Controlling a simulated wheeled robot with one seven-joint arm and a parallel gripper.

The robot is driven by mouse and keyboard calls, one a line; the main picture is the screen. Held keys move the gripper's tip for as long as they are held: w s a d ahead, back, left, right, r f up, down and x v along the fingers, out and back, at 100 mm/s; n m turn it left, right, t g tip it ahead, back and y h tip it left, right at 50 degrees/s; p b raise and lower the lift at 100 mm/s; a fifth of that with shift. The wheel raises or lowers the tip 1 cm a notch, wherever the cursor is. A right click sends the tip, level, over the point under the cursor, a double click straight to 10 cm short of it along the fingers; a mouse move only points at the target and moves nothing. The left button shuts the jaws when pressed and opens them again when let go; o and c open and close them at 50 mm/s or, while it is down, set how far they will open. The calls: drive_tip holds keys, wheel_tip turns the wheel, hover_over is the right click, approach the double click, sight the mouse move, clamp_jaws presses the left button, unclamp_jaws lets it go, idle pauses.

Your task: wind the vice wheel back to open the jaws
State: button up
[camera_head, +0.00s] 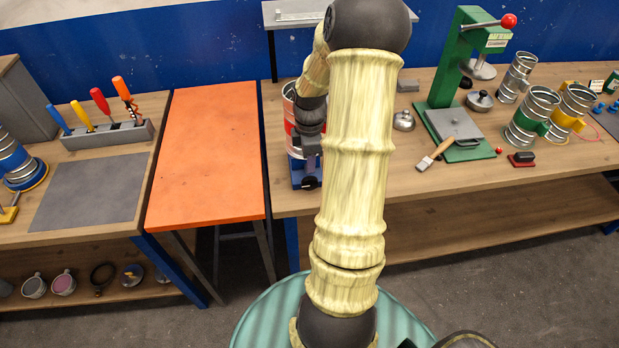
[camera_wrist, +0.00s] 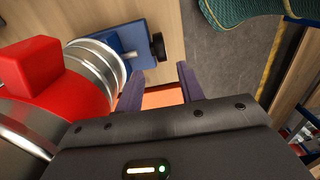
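The blue vice (camera_head: 300,168) stands at the left front of the wooden bench, mostly hidden behind my arm and gripper. Its dark wheel (camera_head: 309,183) faces the bench's front edge. In the wrist view the vice (camera_wrist: 126,44) is at the top, with the black wheel (camera_wrist: 157,46) on its right side. A silver duct with a red collar (camera_wrist: 75,95) is at the vice; the jaws are not clearly visible. My gripper (camera_wrist: 160,68) is open and empty, its fingertips apart and just short of the wheel in the picture. In the head view my gripper (camera_head: 309,150) is above the wheel.
An orange table (camera_head: 208,150) stands left of the bench. A green press (camera_head: 447,85), a brush (camera_head: 435,153), several metal lids and more ducts (camera_head: 532,115) are to the right on the bench. A tool rack (camera_head: 105,133) is on the left bench.

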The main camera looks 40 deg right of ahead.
sight(310, 178)
wheel_tip(310, 178, down, 10)
drive_tip(key=shift+r+p, duration=0.25)
drive_tip(key=shift+p, duration=0.15)
clamp_jaws()
